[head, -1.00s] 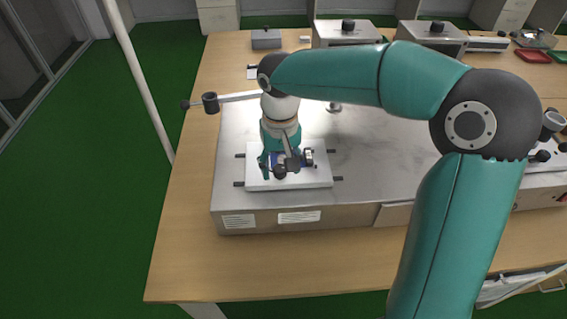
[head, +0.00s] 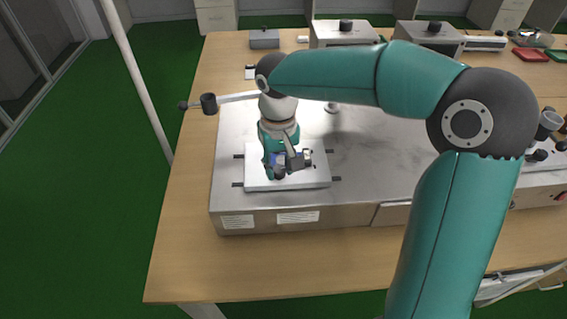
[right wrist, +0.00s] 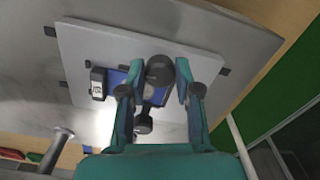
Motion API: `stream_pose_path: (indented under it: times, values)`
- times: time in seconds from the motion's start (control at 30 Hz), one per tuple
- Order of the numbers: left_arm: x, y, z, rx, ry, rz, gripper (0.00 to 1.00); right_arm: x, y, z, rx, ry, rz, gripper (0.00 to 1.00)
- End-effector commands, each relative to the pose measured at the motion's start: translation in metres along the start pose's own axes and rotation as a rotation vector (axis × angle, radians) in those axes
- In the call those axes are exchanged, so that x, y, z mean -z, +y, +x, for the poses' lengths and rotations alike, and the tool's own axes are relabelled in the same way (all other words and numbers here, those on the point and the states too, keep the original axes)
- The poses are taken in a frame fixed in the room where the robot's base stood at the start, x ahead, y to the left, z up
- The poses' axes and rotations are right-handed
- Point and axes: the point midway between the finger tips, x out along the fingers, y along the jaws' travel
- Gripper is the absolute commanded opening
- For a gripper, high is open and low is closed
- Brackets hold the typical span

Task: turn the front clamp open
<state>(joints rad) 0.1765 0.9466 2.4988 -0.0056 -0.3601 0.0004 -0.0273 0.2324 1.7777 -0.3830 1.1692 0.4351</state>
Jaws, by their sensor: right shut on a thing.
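The front clamp (right wrist: 160,70) shows as a round black knob on the white plate in the right wrist view. It also shows small and partly covered in the head view (head: 279,172). My right gripper (right wrist: 161,78) points down over the plate, with its fingers on either side of this knob and shut on it. In the head view the right gripper (head: 283,165) is over the plate's middle. My left gripper is out of view.
The white plate (head: 315,179) rests on a steel-topped bench unit (head: 370,180). Grey boxes (head: 345,34) and a red tray (head: 530,54) stand at the back. A pale pole (head: 138,80) rises at the left.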

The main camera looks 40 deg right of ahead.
Motion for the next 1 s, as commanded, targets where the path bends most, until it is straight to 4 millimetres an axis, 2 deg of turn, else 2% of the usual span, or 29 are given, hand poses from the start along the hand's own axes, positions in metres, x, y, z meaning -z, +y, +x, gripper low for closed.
stream_pose_path:
  times: [1.0]
  values:
    - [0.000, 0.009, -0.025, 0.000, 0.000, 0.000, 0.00, 0.000, 0.001, -0.002, 0.004, 0.001, -0.909, 0.00]
